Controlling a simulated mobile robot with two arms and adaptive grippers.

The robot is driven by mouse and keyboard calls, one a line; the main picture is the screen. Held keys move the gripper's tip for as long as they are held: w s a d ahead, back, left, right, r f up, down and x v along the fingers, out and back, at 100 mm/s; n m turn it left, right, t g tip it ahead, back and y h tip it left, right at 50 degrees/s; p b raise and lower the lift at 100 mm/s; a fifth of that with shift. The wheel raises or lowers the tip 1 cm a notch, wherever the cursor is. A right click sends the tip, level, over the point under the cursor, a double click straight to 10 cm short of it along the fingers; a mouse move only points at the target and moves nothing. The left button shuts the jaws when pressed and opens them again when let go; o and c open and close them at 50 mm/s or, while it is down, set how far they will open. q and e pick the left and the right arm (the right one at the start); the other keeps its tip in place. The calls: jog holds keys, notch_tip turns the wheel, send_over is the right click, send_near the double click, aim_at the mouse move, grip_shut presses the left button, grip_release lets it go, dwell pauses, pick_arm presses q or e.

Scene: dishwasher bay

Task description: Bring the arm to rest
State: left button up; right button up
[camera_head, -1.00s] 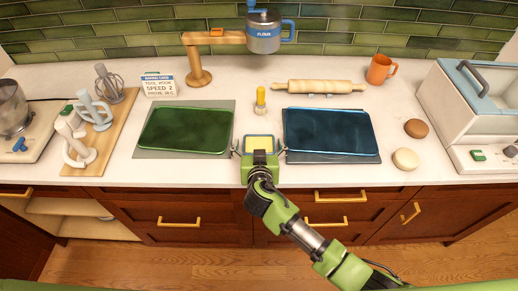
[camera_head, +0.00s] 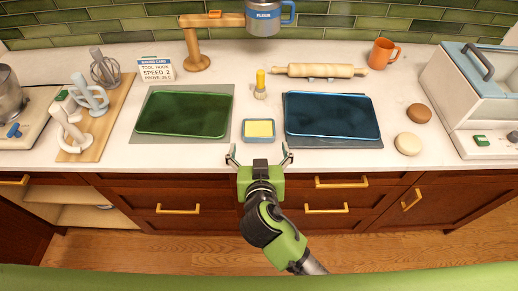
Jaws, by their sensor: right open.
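My right gripper (camera_head: 260,158) is open and empty in front of the counter's front edge. Its two fingers are spread wide, and they point toward the counter. A small blue-grey dish with a yellow block (camera_head: 260,129) sits on the counter just beyond the fingers, apart from them. My right arm (camera_head: 270,220) comes up from the bottom of the view, over the floor and in front of the drawers. My left gripper is not in view.
A green tray (camera_head: 184,113) and a blue tray (camera_head: 332,117) lie on mats on the counter. A yellow-topped brush (camera_head: 261,85), a rolling pin (camera_head: 320,71) and an orange mug (camera_head: 382,51) stand behind. Drawer handles (camera_head: 326,209) stick out below the counter. The floor (camera_head: 400,249) is clear.

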dwell(0.5)
jog(key=s+d+f+g, duration=0.1)
jog(key=d, duration=0.1)
jog(key=s+d+f+g, duration=0.1)
jog(key=d+f, duration=0.1)
jog(key=s+d+f+g+h, duration=0.1)
jog(key=s+d+f, duration=0.1)
jog(key=d, duration=0.1)
jog(key=shift+m, duration=0.3)
jog(key=s+d+f+n+g+y, duration=0.1)
jog(key=s+d+f+g, duration=0.25)
jog(key=s+d, duration=0.5)
jog(key=s+d+f+n+g, duration=0.15)
jog(key=s+d+g, duration=0.3)
jog(key=s, duration=0.65)
notch_tip(320, 180, down, 29)
jog(key=s+b, duration=0.2)
jog(key=s+d+f+g+b, duration=0.1)
jog(key=s+d+f, duration=0.2)
jog(key=s+f, duration=1.3)
jog(key=shift+s+f+g+b, duration=0.25)
jog(key=shift+f+g+b, duration=0.05)
jog(key=shift+f, duration=0.25)
